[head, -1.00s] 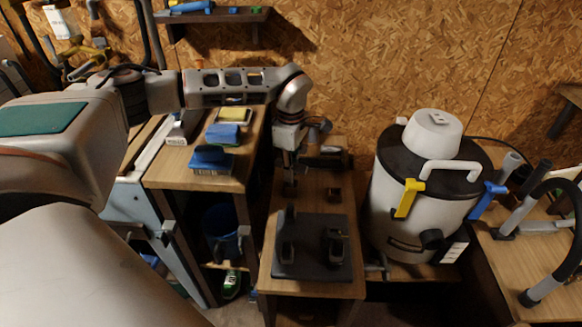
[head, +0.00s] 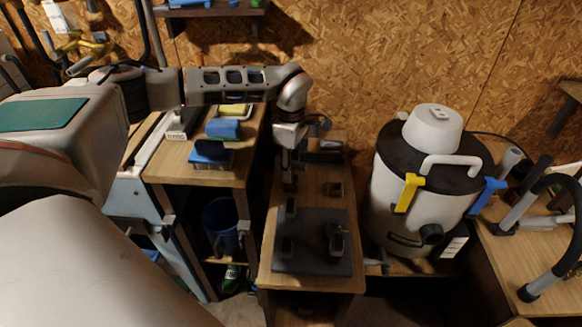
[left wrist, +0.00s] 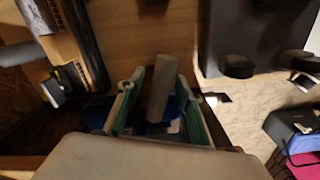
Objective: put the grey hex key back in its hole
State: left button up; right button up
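My left gripper (head: 289,182) points down over the back part of a narrow wooden bench in the head view. In the left wrist view its two fingers (left wrist: 158,79) stand apart, with their green inner pads showing. A grey bar (left wrist: 161,88) lies between the fingers, with a gap visible on either side. It may be the grey hex key, but I cannot tell for sure. A dark board (head: 312,262) with several dark upright pieces lies on the bench in front of the gripper. It also shows in the left wrist view (left wrist: 262,28). I cannot make out the hole. My right gripper is not in view.
A white and black vacuum (head: 405,190) stands right of the bench. On the left, a higher wooden cabinet (head: 235,172) carries blue brushes (head: 211,154). A blue bucket (head: 221,226) is below it.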

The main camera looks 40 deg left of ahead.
pick_arm(q)
notch_tip(320, 180, up, 12)
dwell(0.5)
jog(key=shift+s, duration=0.1)
